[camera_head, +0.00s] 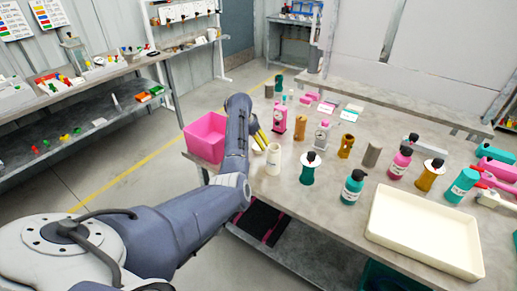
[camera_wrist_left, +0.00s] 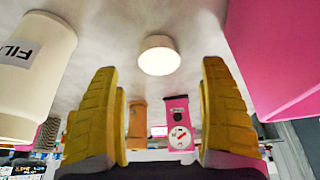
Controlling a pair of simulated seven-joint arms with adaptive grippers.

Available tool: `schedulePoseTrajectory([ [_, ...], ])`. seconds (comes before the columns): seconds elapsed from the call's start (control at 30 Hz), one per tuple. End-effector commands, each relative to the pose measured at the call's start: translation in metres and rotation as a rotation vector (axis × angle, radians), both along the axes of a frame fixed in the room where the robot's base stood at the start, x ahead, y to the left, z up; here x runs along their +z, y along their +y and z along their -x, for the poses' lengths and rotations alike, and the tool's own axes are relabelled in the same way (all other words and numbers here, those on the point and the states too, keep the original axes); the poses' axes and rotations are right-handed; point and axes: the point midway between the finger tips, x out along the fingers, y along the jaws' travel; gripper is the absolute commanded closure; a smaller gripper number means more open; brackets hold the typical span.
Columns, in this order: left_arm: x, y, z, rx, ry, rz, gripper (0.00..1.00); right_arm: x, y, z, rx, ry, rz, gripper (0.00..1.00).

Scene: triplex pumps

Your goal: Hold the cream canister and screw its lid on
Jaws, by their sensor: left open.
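The cream canister (camera_head: 273,160) stands upright near the table's left edge in the head view. In the left wrist view the canister (camera_wrist_left: 30,65), with a label, is at the upper left, outside the fingers. A round cream lid (camera_wrist_left: 158,55) lies on the table, apart from the canister. It sits between and beyond the fingertips in that view; in the head view it is largely hidden by the gripper. My left gripper (camera_head: 262,138) has yellow fingers and is beside the canister. Its fingers are wide apart and empty in the wrist view (camera_wrist_left: 160,80). My right gripper is not in view.
A pink bin (camera_head: 205,137) stands left of my left gripper. A teal-and-black bottle (camera_head: 308,170) is right of the canister. A pink device with a gauge (camera_head: 279,120) stands behind. A large cream tray (camera_head: 425,235) fills the table's right front. Several bottles stand farther right.

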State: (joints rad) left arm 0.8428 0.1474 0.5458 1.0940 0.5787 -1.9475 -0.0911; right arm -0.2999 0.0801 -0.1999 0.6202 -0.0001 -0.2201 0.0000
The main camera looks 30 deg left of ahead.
Motion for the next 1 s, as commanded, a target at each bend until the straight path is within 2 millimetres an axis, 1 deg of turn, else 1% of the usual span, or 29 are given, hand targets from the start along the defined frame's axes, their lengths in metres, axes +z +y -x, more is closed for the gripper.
schedulePoseTrajectory([
  [0.33, -0.002, 0.000, -0.001, 0.000, 0.000, 0.000, 0.22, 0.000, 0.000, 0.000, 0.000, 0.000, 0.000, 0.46],
  [0.6, -0.032, -0.003, -0.011, 0.000, 0.002, 0.001, 0.22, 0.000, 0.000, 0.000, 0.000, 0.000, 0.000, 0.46],
  [0.7, -0.040, -0.004, -0.015, 0.001, 0.002, 0.001, 0.22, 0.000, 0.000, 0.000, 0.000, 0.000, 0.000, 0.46],
  [0.83, -0.046, -0.004, -0.018, 0.000, 0.001, 0.001, 0.22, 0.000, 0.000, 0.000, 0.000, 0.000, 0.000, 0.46],
  [1.0, -0.048, -0.004, -0.019, 0.000, -0.001, 0.000, 0.22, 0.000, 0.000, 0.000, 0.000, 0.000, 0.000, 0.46],
])
